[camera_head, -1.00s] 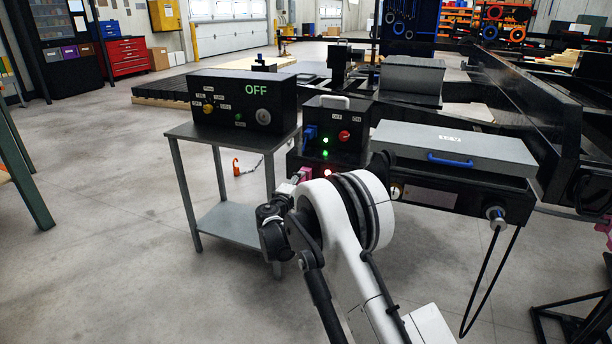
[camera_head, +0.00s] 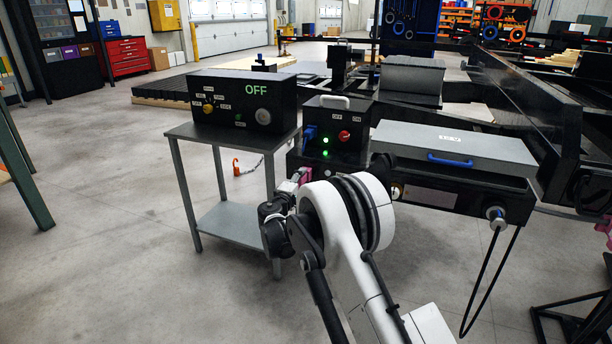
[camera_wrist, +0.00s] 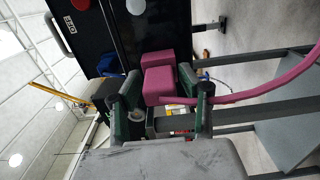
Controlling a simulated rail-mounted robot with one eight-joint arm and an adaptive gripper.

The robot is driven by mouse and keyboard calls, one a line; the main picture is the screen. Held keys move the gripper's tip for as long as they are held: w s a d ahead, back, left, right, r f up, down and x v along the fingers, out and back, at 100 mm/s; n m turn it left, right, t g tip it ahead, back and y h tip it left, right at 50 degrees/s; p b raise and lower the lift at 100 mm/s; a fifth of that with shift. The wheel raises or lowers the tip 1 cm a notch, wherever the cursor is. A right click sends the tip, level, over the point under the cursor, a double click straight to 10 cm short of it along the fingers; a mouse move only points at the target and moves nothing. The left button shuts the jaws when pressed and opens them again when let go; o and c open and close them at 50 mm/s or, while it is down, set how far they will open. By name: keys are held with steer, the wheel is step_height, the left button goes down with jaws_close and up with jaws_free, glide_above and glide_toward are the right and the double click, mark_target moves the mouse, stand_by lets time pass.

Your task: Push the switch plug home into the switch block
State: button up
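A pink plug (camera_wrist: 172,84) with a pink cable sits between the two dark green fingers of my gripper (camera_wrist: 165,98) in the wrist view. The fingers lie against its sides. A smaller pink piece (camera_wrist: 158,58) meets its far end, against a black panel. I cannot tell whether there is a gap between them. In the head view some pink (camera_head: 306,174) shows beside my gripper (camera_head: 292,186), at the lower front of the black unit. My arm hides most of this spot. The black unit (camera_head: 350,150) has a red knob, a blue connector and two lit green lights.
A black box (camera_head: 225,88) reading OFF stands on a grey side table (camera_head: 182,134), left of the black unit. A grey case (camera_head: 480,148) with a blue handle lies to the right. A dark cable loop hangs at the right. Open floor lies at the left.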

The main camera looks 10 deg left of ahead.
steer(key=shift+o, duration=0.8)
